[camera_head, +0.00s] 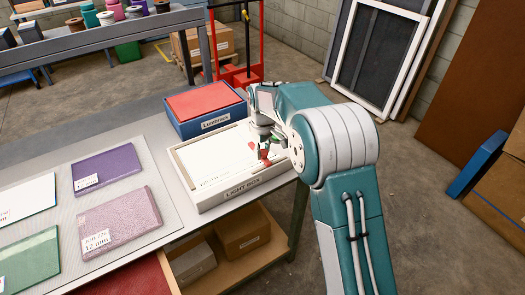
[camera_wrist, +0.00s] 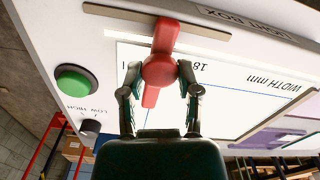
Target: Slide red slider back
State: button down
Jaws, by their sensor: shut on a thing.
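The light box (camera_head: 215,203) is a white panel box near the right end of the table. Its red slider (camera_head: 264,157) is at the box's right part, partly hidden by my gripper (camera_head: 267,148). In the wrist view the slider (camera_wrist: 162,40) has a rounded middle and a bar end that meets a tan rail (camera_wrist: 105,12). My gripper (camera_wrist: 158,80) has its two fingers closed on either side of the slider's rounded middle. The printed width scale (camera_wrist: 255,78) shows beside it.
A green button (camera_wrist: 76,84) and a dark knob (camera_wrist: 90,127) sit on the box beside my gripper. A blue box with a red lid (camera_head: 205,104) stands behind the light box. Purple (camera_head: 105,168) and pink (camera_head: 119,219) sample boards lie to the left.

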aim_at(279, 153)
jog(key=w+d, duration=0.2)
jog(key=d, duration=0.1)
jog(key=w+d, duration=0.1)
jog(key=d, duration=0.1)
jog(key=shift+f, duration=0.1)
jog(key=c, duration=0.5)
grip_release()
jog(key=shift+w, duration=0.1)
jog(key=shift+c, duration=0.2)
jog(key=shift+o, duration=1.2)
jog(key=shift+d, duration=0.15)
